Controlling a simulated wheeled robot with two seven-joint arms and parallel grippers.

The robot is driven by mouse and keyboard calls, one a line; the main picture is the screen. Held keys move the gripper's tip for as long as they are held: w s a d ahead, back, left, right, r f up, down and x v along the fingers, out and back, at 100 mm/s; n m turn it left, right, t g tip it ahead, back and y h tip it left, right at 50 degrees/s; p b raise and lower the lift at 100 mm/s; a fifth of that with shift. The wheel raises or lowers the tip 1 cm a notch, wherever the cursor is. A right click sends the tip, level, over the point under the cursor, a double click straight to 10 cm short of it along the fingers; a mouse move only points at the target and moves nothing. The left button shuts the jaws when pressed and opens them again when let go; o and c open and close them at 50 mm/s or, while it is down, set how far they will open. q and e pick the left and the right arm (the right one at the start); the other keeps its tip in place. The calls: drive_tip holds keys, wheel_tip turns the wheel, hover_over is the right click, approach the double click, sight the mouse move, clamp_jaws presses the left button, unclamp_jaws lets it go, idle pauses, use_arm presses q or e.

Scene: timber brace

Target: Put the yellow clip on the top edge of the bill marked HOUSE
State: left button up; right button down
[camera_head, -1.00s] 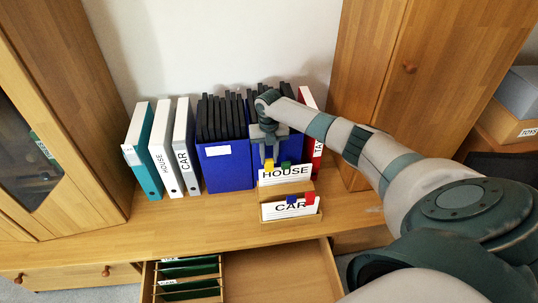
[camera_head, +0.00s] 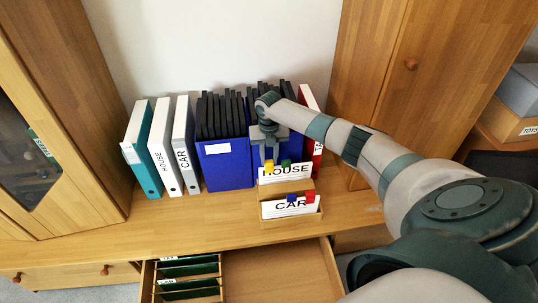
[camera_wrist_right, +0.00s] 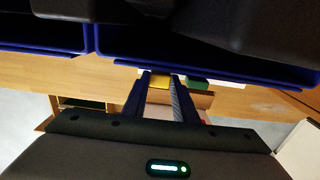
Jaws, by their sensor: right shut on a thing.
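The bill marked HOUSE (camera_head: 290,174) is a white card standing upright in the back slot of a small wooden holder (camera_head: 291,188). The yellow clip (camera_head: 268,167) is at the left part of its top edge, overlapping the start of the word. Whether it grips the card cannot be told. My right gripper (camera_head: 269,157) points down over it and is shut on the clip. In the right wrist view, the yellow clip (camera_wrist_right: 159,82) shows between my two fingers. A green clip (camera_head: 286,164) is on the same edge, just right. My left gripper is not in view.
The bill marked CAR (camera_head: 291,207) stands in front with a blue clip (camera_head: 292,198) and a red clip (camera_head: 310,197). Blue boxes of black folders (camera_head: 224,165) stand close behind my gripper. An open drawer (camera_head: 280,272) lies below the desk front.

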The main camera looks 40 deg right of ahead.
drive_tip(key=shift+f, duration=0.25)
idle(0.3)
drive_tip(key=c, duration=0.9)
unclamp_jaws()
